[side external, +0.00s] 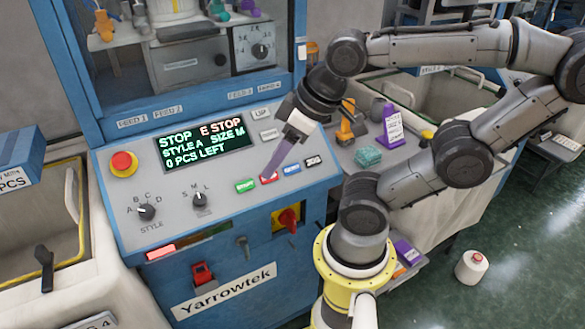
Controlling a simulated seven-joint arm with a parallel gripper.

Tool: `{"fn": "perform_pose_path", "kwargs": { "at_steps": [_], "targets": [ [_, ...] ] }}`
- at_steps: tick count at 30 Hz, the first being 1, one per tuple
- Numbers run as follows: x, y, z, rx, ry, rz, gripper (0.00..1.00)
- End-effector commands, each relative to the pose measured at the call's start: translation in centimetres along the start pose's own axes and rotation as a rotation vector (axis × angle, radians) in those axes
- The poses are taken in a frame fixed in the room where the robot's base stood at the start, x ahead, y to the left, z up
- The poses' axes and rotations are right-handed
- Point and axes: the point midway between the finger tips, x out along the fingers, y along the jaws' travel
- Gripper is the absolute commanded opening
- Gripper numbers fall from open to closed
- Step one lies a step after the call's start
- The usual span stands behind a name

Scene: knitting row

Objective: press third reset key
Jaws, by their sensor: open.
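My gripper (270,171) points down at the row with a mauve finger-like tip at the red key's upper edge. I cannot tell whether it touches the key. The gap between the fingers is hard to see from here. The display (204,148) reads STOP, E STOP, STYLE A, SIZE M, 0 PCS LEFT.
A red mushroom button (122,161) is at the panel's left. Two dials, STYLE (146,211) and size (199,199), sit below the display. Pale keys (268,134) lie just left of my gripper. A red rotary switch (289,219) is below.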

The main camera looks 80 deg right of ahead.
Motion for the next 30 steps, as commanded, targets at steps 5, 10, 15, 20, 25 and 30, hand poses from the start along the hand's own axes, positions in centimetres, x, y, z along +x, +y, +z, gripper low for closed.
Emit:
{"fn": "perform_pose_path", "kwargs": {
  "at_steps": [5,10,15,20,25,30],
  "targets": [
    [0.0,0.0,0.0,0.0,0.0,0.0,0.18],
    [0.0,0.0,0.0,0.0,0.0,0.0,0.0],
    [0.0,0.0,0.0,0.0,0.0,0.0,0.0],
    [0.0,0.0,0.0,0.0,0.0,0.0,0.0],
    [0.0,0.0,0.0,0.0,0.0,0.0,0.0],
    [0.0,0.0,0.0,0.0,0.0,0.0,0.0]
  ]
}}
